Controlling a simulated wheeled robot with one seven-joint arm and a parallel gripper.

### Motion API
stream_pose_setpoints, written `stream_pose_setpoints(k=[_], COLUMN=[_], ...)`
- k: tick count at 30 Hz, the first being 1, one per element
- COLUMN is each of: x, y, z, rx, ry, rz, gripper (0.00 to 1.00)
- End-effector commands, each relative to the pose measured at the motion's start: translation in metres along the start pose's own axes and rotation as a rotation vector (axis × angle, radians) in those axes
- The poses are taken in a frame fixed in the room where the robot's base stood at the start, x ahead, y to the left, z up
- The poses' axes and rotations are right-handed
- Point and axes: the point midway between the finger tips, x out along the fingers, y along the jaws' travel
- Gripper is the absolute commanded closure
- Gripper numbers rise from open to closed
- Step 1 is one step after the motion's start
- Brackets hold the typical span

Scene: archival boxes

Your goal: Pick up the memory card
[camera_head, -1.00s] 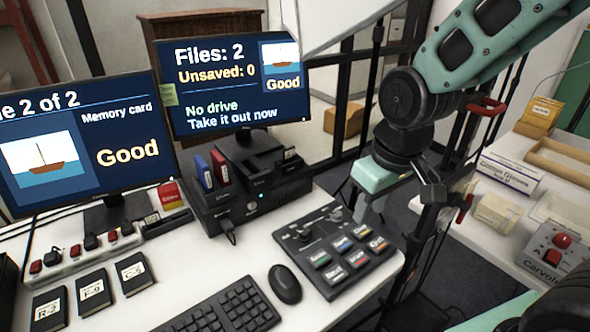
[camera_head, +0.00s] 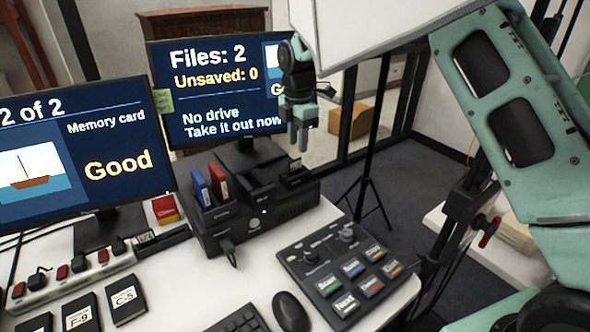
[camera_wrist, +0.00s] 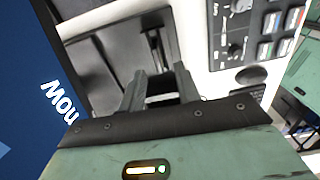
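The dark dock (camera_head: 262,212) stands on the white desk below the right monitor. A small dark card-like piece with a pale mark (camera_head: 294,168) sits upright at its right end; it looks like the memory card, but the label is too small to read. My gripper (camera_head: 299,148) points down just above this piece, in front of the right monitor. A small dark piece (camera_wrist: 157,42) shows beyond the fingertips, in the dock's slot area.
Blue and red cartridges (camera_head: 210,187) stand in the dock's left side. The right monitor (camera_head: 215,90) is close behind my gripper. A button panel (camera_head: 343,262) and mouse (camera_head: 290,312) lie in front. A tripod (camera_head: 368,180) stands behind the desk.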

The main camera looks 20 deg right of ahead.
Motion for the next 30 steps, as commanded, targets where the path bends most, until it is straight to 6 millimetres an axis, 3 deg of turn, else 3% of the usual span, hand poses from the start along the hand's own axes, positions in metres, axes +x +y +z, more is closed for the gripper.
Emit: stream_pose_setpoints(k=[11,18,28,30], x=[0.034,0.068,0.076,0.076], y=[0.004,0.004,0.005,0.005], z=[-0.003,-0.005,-0.005,-0.005], rx=[-0.039,-0.037,-0.036,-0.036], ry=[0.001,0.001,0.001,0.001], rz=[-0.006,-0.006,-0.003,-0.003], gripper=[0.67,0.67,0.67,0.87])
